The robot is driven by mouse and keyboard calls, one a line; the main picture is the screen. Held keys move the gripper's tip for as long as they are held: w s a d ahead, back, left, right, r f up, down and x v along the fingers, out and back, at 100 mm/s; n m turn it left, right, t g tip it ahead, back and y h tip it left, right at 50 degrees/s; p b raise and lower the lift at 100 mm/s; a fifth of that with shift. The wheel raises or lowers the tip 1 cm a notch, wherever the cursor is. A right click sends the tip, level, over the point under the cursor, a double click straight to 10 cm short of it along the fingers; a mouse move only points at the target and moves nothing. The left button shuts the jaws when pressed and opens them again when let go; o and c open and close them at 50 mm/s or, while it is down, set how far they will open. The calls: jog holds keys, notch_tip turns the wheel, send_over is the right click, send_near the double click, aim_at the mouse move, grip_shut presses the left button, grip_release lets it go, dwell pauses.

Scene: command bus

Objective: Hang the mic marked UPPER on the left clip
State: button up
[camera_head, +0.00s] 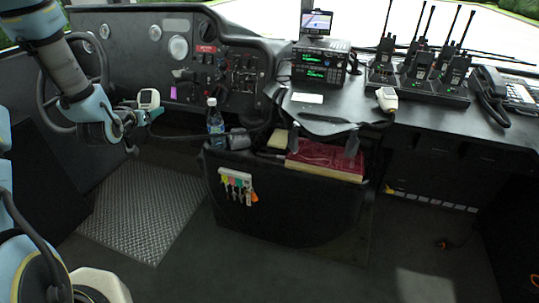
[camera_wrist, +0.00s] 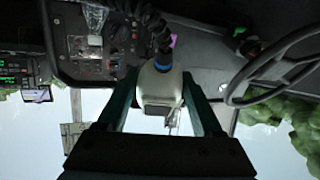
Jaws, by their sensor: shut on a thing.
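A white mic (camera_head: 148,98) with a grey face is held upright at my gripper (camera_head: 138,117), in front of the dashboard. In the wrist view the white mic (camera_wrist: 156,82) sits between the two teal fingers of my gripper (camera_wrist: 160,90), which is shut on it. Its dark coiled cord (camera_wrist: 157,32) runs away from it. No marking on it is legible. A second white mic (camera_head: 387,99) is at the front edge of the desk to the right. Two dark tabs, left (camera_head: 293,138) and right (camera_head: 352,143), stand at the console edge; I cannot tell whether they are the clips.
Several handheld radios stand in a charger (camera_head: 418,88), left of a desk phone (camera_head: 505,92). The steering wheel (camera_wrist: 285,65) is close on the right. Floor space before the console is clear.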

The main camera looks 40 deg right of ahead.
jog(key=s+d+f+m+g+h+b, duration=0.25)
jog(key=s+d+h+b, duration=0.35)
jog(key=d, duration=0.3)
jog(key=s+d+f+m+g+h+b, duration=0.15)
jog(key=s+d+m+h+b, duration=0.3)
jog(key=d+b, duration=0.45)
jog(key=shift+s+d+f+m+g+h+b, duration=0.45)
jog(key=shift+s+d+m+g+h+b, duration=0.4)
jog(key=shift+s+d+g+b, duration=1.55)
jog(key=shift+s+d+f+m+g+h+b, duration=0.45)
jog(key=shift+s+d+m+g+h+b, duration=0.5)
jog(key=shift+s+g+b, duration=1.65)
jog(key=shift+s+d+f+m+g+h+b, duration=0.45)
jog(key=shift+s+d+m+g+b, duration=0.85)
jog(key=shift+s, duration=2.35)
jog(key=shift+d+f+t+b, duration=0.25)
jog(key=shift+f+t+b, duration=0.15)
jog(key=shift+f+b, duration=0.45)
jog(key=shift+b, duration=0.5)
jog(key=shift+f, duration=0.25)
jog(key=shift+f+b, duration=0.4)
jog(key=shift+b, duration=0.2)
jog(key=shift+f, duration=0.2)
